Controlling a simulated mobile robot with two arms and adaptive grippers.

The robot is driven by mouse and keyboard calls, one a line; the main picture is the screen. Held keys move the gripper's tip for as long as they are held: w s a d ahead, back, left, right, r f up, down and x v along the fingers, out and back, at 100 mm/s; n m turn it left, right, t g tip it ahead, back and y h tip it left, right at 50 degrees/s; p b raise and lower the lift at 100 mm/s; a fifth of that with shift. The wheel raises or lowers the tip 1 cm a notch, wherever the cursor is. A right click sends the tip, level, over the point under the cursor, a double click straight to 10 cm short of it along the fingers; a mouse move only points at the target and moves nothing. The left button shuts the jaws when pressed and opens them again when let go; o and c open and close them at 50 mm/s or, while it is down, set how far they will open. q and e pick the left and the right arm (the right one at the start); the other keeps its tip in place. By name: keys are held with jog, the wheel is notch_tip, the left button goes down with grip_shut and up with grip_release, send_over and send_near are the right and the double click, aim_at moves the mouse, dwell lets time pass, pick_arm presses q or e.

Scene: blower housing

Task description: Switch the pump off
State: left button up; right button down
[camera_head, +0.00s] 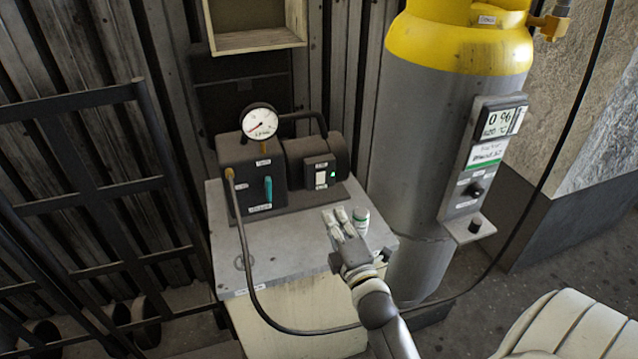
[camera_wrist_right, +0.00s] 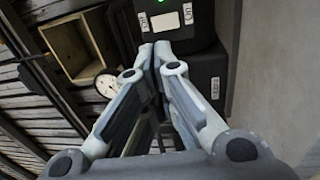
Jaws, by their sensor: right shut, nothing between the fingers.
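The dark pump (camera_head: 318,150) stands on a grey-topped cabinet (camera_head: 228,265) in the head view. Its switch plate (camera_head: 321,174) is on the front of the motor housing, with a green light lit beside it. The light and pale labels also show on the pump (camera_wrist_right: 190,38) at the top of the right wrist view. The switch's exact position is too small to tell. My right gripper (camera_head: 345,216) is shut and empty above the cabinet top, in front of and below the switch plate, apart from it. Its fingertips also show in the wrist view (camera_wrist_right: 153,52). My left gripper is out of view.
A round gauge (camera_head: 259,122) and a teal lever (camera_head: 268,189) are on the pump's left part. A black hose (camera_head: 246,262) loops past the cabinet front. A grey and yellow cylinder (camera_head: 420,130) stands close on the right. A small white-green item (camera_head: 361,219) is beside the gripper.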

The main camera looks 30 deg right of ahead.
aim_at(314, 174)
jog(key=p+x, duration=0.1)
jog(key=x, duration=1)
jog(key=shift+w, duration=0.15)
jog(key=shift+w+r+p, duration=0.1)
jog(key=shift+r+p, duration=0.2)
jog(key=shift+p, duration=0.45)
jog(key=shift+f, duration=0.2)
